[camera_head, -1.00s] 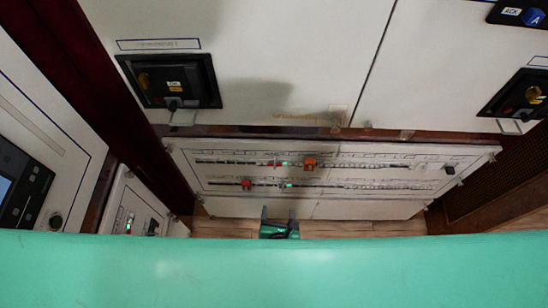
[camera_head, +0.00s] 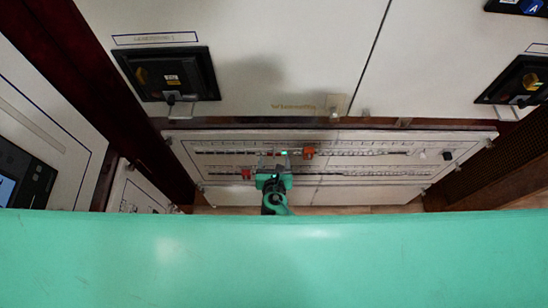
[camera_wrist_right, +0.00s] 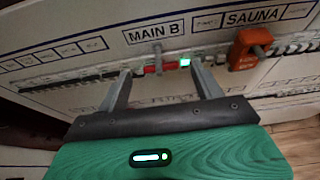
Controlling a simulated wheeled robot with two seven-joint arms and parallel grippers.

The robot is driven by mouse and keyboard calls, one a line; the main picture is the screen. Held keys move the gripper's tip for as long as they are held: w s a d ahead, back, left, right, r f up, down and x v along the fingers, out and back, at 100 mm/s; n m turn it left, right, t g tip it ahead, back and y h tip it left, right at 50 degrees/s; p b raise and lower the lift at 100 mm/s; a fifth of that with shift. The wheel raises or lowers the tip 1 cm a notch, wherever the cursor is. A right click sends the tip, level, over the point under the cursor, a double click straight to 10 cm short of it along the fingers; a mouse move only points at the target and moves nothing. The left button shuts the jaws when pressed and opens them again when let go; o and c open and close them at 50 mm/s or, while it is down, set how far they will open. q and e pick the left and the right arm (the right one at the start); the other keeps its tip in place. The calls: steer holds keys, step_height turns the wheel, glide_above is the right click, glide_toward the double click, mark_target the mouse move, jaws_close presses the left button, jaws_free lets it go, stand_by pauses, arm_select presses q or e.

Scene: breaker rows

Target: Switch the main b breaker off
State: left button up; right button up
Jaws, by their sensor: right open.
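The main b breaker (camera_wrist_right: 152,70) sits under the MAIN B label (camera_wrist_right: 153,34) in the right wrist view. It shows a red part, a grey upright piece and a lit green light (camera_wrist_right: 185,62) at its right. My right gripper (camera_wrist_right: 159,69) is open, with one grey finger on each side below the breaker. I cannot tell whether the fingers touch it. My left gripper is not in view.
An orange block (camera_wrist_right: 250,46) sits under the SAUNA label, close to the right finger. A red block (camera_head: 246,174) is on the lower row of the panel (camera_head: 400,165). Large cabinet doors (camera_head: 300,60) with black handle units (camera_head: 172,75) stand above.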

steer(key=shift+x, duration=0.95)
